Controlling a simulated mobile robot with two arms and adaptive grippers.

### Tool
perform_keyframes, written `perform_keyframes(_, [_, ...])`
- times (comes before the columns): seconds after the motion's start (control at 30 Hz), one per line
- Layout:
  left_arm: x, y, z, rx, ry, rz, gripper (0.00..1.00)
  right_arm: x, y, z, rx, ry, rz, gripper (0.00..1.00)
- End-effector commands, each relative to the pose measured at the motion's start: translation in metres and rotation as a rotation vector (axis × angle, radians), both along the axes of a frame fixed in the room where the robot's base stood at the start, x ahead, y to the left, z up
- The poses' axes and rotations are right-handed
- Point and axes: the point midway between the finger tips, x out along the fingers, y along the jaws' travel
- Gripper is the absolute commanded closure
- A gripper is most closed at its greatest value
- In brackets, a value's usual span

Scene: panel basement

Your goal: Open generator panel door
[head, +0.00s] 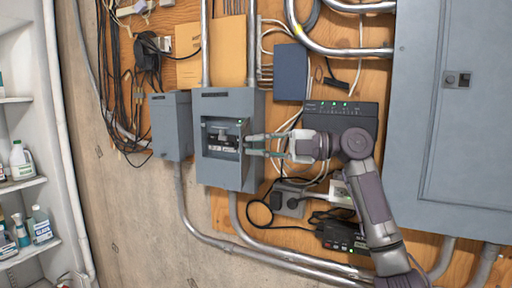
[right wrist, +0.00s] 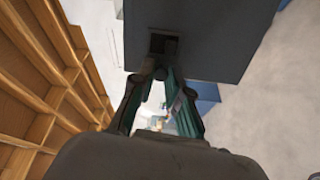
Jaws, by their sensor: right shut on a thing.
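The generator panel (head: 228,177) is a grey box on the plywood, at the middle of the head view. A recessed opening (head: 221,137) in its front shows a breaker switch and a small green light. My right gripper (head: 250,145) reaches in from the right and is shut on the panel door at its right side. In the right wrist view the fingertips (right wrist: 160,74) meet at the grey box (right wrist: 210,40), just by a dark recess (right wrist: 163,44). The fingers hide the exact contact. My left gripper is not in view.
A smaller grey box (head: 171,128) stands close left of the panel. A large grey cabinet (head: 450,120) fills the right. A black router (head: 341,116), cables and metal conduits (head: 290,258) surround my right arm. Shelves with bottles (head: 22,160) stand at far left.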

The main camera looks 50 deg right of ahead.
Motion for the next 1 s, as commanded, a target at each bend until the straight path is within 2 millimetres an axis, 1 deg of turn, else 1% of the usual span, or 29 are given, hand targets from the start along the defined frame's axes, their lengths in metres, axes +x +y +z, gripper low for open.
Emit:
perform_keyframes(0.17, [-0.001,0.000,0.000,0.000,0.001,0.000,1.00,0.000,-0.001,0.002,0.004,-0.005,-0.005,1.00])
perform_keyframes(0.2, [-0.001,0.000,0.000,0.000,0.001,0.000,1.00,0.000,-0.001,0.002,0.004,-0.005,-0.005,0.81])
perform_keyframes(0.33, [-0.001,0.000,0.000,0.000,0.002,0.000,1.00,0.000,-0.001,0.002,0.003,-0.004,-0.004,0.60])
perform_keyframes(0.67, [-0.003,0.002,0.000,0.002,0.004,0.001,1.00,-0.001,-0.002,0.001,0.002,-0.001,-0.002,0.59])
perform_keyframes(0.77, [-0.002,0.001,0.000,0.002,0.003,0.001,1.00,-0.009,-0.008,0.001,0.003,-0.002,-0.003,0.59])
perform_keyframes(1.0, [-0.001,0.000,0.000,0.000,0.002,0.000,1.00,-0.040,-0.034,0.000,0.004,-0.002,-0.003,0.59])
